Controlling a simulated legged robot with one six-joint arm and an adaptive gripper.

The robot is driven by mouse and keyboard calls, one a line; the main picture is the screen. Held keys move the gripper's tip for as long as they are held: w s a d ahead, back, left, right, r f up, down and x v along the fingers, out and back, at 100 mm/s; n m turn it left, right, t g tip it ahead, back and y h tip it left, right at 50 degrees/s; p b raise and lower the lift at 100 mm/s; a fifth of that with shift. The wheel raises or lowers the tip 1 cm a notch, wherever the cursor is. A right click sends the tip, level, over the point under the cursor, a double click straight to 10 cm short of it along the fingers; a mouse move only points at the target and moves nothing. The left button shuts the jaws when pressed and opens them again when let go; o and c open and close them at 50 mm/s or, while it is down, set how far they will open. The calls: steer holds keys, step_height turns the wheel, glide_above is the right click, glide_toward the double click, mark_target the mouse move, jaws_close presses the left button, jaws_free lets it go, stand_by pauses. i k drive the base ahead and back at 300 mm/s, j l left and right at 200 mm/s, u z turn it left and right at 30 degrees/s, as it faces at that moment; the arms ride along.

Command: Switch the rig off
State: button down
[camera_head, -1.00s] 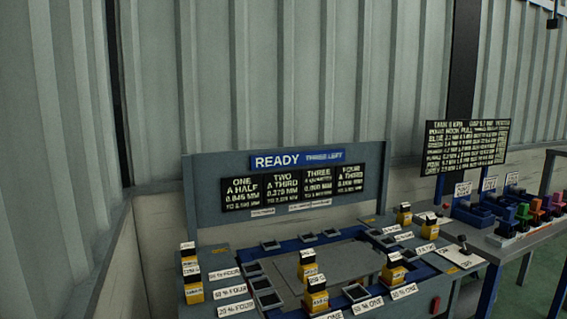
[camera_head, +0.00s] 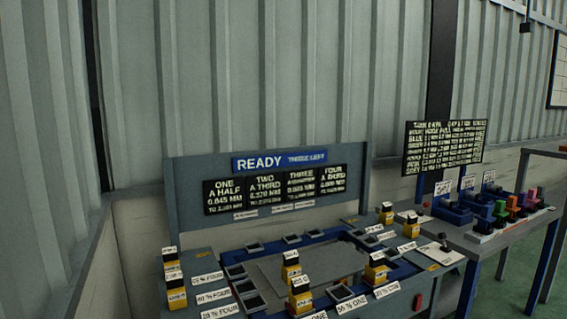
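The rig (camera_head: 300,268) is a bench with a grey plate, blue edging, small sockets and several yellow blocks with black tops. Its back panel (camera_head: 185,195) carries a blue sign (camera_head: 280,161) reading "READY" and "THREE LEFT", above black displays (camera_head: 275,190) headed ONE to FOUR. A small lever-like switch (camera_head: 443,240) stands on the right-hand plate of the bench. A red piece (camera_head: 418,301) is on the bench's front right side. I cannot tell which of these turns the rig off. My gripper is not in view.
A second table (camera_head: 490,240) on the right holds blue trays and several coloured pieces, with a black text board (camera_head: 445,147) behind. A corrugated wall (camera_head: 260,70) closes the back. Green floor (camera_head: 515,275) shows at far right.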

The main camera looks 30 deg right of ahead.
mark_target(442, 236)
steer(key=l+z, duration=0.4)
steer(key=i+l+z, duration=0.2)
steer(key=l+z, duration=0.15)
steer(key=i+l+z, duration=0.15)
steer(key=l+z, duration=0.25)
steer(key=i+l+z, duration=0.2)
steer(key=l+z, duration=0.15)
steer(key=i+l+z, duration=0.15)
steer(key=i+z, duration=0.6)
steer(key=i, duration=0.25)
